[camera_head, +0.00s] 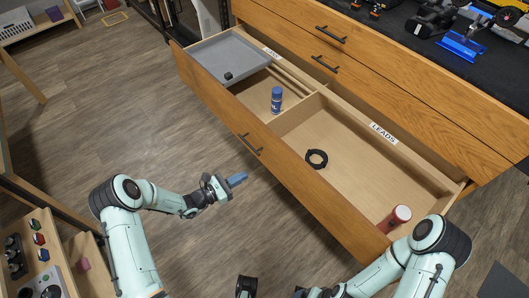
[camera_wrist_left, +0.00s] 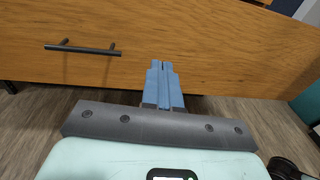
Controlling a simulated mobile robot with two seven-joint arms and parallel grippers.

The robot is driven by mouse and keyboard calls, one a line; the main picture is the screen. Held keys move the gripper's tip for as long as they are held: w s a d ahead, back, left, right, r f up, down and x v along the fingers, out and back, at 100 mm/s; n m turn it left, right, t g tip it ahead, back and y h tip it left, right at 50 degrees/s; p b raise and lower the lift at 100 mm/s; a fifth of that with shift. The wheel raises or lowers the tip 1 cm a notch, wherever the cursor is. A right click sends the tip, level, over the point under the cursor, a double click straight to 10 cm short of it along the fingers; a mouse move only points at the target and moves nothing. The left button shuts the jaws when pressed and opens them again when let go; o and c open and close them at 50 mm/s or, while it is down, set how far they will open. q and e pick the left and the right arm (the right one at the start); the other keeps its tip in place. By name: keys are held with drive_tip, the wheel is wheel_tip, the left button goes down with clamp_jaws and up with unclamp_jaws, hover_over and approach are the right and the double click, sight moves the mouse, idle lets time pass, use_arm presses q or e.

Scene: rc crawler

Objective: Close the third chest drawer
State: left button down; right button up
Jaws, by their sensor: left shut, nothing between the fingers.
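The third chest drawer (camera_head: 205,92) is pulled out, its wooden front facing my arms and its inside open to view. Its dark bar handle (camera_head: 250,144) is on the front, and shows left of my fingers in the left wrist view (camera_wrist_left: 82,48). My left gripper (camera_head: 237,180) is shut and empty, its blue fingers pointing at the drawer front. In the left wrist view the fingertips (camera_wrist_left: 163,68) overlap the plain wood right of the handle; I cannot tell whether they touch.
The drawer holds a grey tray (camera_head: 222,56), a blue can (camera_head: 276,100), a black cable coil (camera_head: 316,158) and a red cylinder (camera_head: 394,218). Two drawers above look closed. A bench with knobs (camera_head: 42,262) stands lower left. Open floor (camera_head: 100,120) lies left.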

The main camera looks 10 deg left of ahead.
sight(271, 145)
use_arm(q)
drive_tip(key=shift+n+t+y, duration=0.4)
drive_tip(key=shift+n+t, duration=0.1)
drive_tip(key=shift+t, duration=0.3)
drive_tip(key=x, duration=0.4)
drive_tip(key=w+a+r+x, duration=0.1)
drive_tip(key=x, duration=0.4)
drive_tip(key=a+x, duration=0.1)
drive_tip(key=x, duration=0.4)
drive_tip(key=shift+w+a+r, duration=0.1)
drive_tip(key=shift+w+r, duration=0.25)
drive_tip(key=shift+w, duration=0.05)
use_arm(e)
drive_tip(key=shift+f, duration=0.2)
use_arm(q)
drive_tip(key=shift+w, duration=0.1)
use_arm(e)
drive_tip(key=shift+w+f, duration=0.1)
drive_tip(key=shift+w, duration=0.05)
